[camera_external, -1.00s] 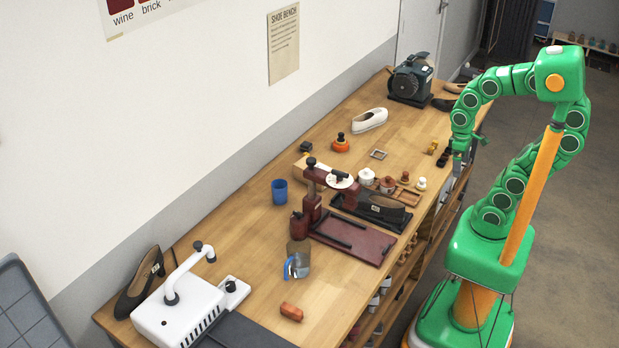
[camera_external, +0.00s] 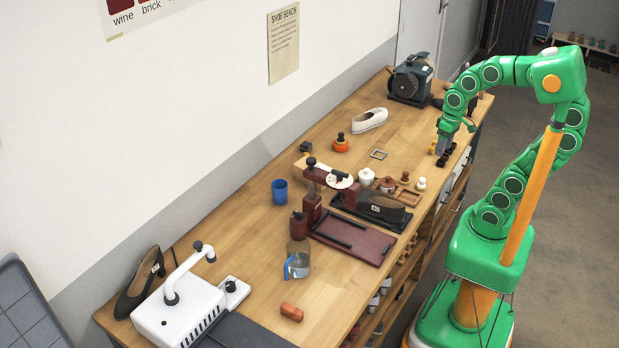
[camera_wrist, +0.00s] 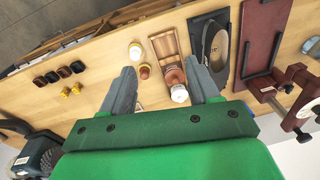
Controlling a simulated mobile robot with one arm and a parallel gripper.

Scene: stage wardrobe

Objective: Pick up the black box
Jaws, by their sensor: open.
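Small dark block-like pieces (camera_external: 447,154) stand in a row near the bench's front edge, and in the wrist view several of them (camera_wrist: 52,76) lie at the left. Another small black box-like piece (camera_external: 305,147) sits near the wall, behind an orange knobbed item. I cannot tell which is the black box. My gripper (camera_external: 441,148) is over the front edge area, close to the row, partly covering it. In the wrist view my gripper (camera_wrist: 160,64) is open and empty, its fingers spread, with the dark row outside them to the left.
A white-lidded pot (camera_wrist: 179,93), small pegs (camera_wrist: 135,51) and a wooden tray (camera_wrist: 152,45) are near my fingers. A dark grinder (camera_external: 411,80) stands at the far end. Bare wood lies around the white shoe (camera_external: 369,120).

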